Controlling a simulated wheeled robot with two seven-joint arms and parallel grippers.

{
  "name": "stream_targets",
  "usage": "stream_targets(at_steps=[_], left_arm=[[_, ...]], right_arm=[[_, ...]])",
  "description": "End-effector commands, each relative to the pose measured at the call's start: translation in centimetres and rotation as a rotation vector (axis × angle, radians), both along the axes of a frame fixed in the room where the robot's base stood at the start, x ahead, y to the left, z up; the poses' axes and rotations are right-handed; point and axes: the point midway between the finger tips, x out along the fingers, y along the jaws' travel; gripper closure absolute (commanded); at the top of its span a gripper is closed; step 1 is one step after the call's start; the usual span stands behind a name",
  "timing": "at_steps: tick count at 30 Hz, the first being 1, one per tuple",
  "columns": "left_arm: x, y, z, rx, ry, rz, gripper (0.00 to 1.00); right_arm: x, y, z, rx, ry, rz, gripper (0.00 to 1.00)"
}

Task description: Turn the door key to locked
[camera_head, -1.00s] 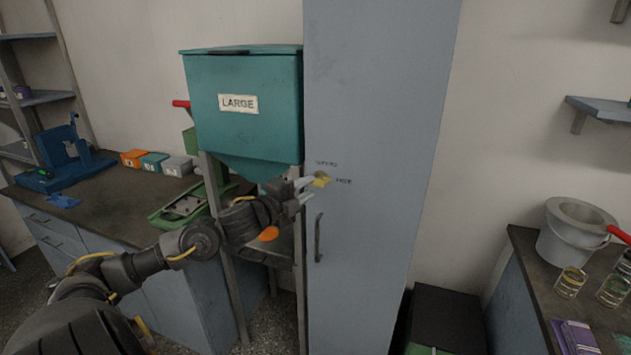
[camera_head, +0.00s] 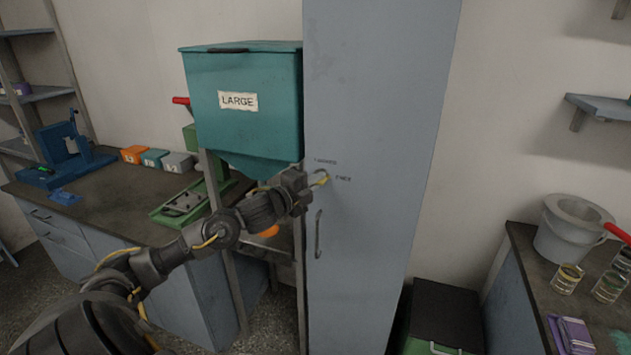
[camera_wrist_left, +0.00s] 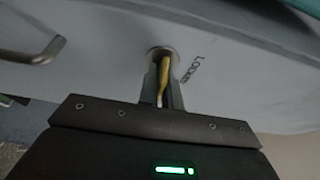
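The tall grey-blue cabinet door (camera_head: 375,120) has a small yellow key (camera_head: 322,181) in a lock on its left part. A "LOCKED" label (camera_head: 325,161) is above the key and a "FREE" label (camera_head: 343,179) to its right. My left gripper (camera_head: 317,180) reaches the key from the left. In the left wrist view, the two fingers (camera_wrist_left: 163,88) are close together on either side of the yellow key (camera_wrist_left: 164,72), in front of the round lock (camera_wrist_left: 162,51). The "LOCKED" label (camera_wrist_left: 194,68) is right of the fingers there. My right gripper is not in view.
The door handle (camera_head: 318,234) is below the lock. The teal "LARGE" hopper (camera_head: 240,105) on its metal stand is beside the cabinet, close to my left arm. A dark bench (camera_head: 110,205) is at the left, and a bench with a bucket (camera_head: 572,230) is at the right.

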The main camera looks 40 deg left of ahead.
Motion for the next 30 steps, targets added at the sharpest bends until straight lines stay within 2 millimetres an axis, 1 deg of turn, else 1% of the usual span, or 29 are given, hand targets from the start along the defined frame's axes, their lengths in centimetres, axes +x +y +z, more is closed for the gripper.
stream_targets(at_steps=[3,4,7,14,20,30], left_arm=[[0.0,0.0,0.0,0.0,0.001,0.0,1.0],[0.0,0.5,-0.1,0.002,0.002,0.001,1.0],[0.0,0.1,-0.1,-0.003,0.0,0.0,1.0],[0.0,0.0,-0.1,-0.061,-0.022,-0.001,1.0],[0.0,-0.1,-0.2,-0.188,-0.066,0.0,1.0],[0.0,-0.1,-0.1,-0.489,-0.171,-0.001,1.0]], right_arm=[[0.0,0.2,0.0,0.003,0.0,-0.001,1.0],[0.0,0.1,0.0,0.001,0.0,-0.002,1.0],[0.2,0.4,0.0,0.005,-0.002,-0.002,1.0],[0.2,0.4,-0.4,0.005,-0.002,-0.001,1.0],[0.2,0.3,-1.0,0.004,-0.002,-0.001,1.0],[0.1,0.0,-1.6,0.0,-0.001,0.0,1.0]])
